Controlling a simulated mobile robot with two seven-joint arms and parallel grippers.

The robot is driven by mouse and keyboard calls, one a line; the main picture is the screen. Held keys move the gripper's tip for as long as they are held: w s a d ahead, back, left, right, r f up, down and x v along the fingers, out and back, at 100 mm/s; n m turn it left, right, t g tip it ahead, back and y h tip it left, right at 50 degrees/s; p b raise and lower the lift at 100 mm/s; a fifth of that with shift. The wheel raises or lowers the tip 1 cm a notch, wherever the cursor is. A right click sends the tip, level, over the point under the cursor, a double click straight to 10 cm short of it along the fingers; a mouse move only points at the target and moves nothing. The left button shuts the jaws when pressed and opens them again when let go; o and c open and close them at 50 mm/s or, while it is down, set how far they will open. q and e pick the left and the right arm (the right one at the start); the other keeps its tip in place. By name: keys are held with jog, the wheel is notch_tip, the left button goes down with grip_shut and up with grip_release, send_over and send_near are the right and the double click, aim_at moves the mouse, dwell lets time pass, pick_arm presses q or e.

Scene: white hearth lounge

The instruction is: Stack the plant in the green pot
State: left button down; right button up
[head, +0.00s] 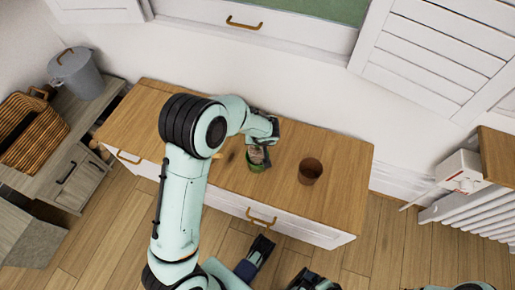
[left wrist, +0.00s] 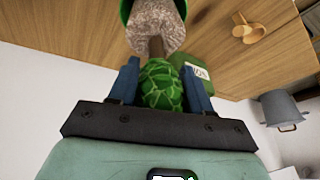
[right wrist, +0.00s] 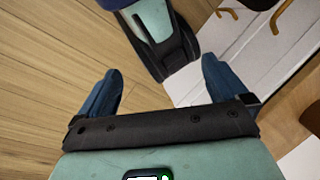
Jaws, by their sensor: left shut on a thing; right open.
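My left gripper (left wrist: 160,66) is shut on the plant (left wrist: 162,85), a rounded green leafy top on a brown stem. Beyond the stem is a rough grey-brown mass at the mouth of the green pot (left wrist: 126,10). In the head view the green pot (head: 258,167) stands on the wooden cabinet top under my left gripper (head: 263,138), which hides most of the plant. I cannot tell whether the mass is the pot's filling or the plant's base. My right gripper (right wrist: 160,75) is open and empty, low in front of the cabinet.
A brown pot (head: 311,172) stands right of the green pot on the cabinet top (head: 340,190). A green labelled object (left wrist: 196,72) and a small wooden piece (left wrist: 248,28) show in the left wrist view. A grey bucket (head: 76,74) and wicker basket (head: 32,135) stand left.

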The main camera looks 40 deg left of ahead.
aim_at(257, 147)
pick_arm(q)
notch_tip(257, 147, down, 5)
jog(key=shift+r+b, duration=0.1)
jog(key=shift+b, duration=0.45)
pick_arm(e)
jog(key=shift+w+d+f+t, duration=0.15)
jog(key=shift+w+d+f, duration=0.1)
jog(key=shift+w+f, duration=0.2)
jog(key=shift+w+d+f+t, duration=0.2)
jog(key=shift+w+f, duration=0.1)
jog(key=shift+w, duration=0.2)
pick_arm(q)
jog(key=shift+f+b, duration=0.3)
jog(key=shift+b, duration=0.2)
pick_arm(e)
jog(key=shift+w+d+f+t+h, duration=0.3)
jog(key=shift+w+d+f, duration=0.1)
jog(key=shift+w+f, duration=0.3)
pick_arm(q)
jog(key=shift+c, duration=2.4)
grip_release()
pick_arm(e)
jog(key=shift+w, duration=0.1)
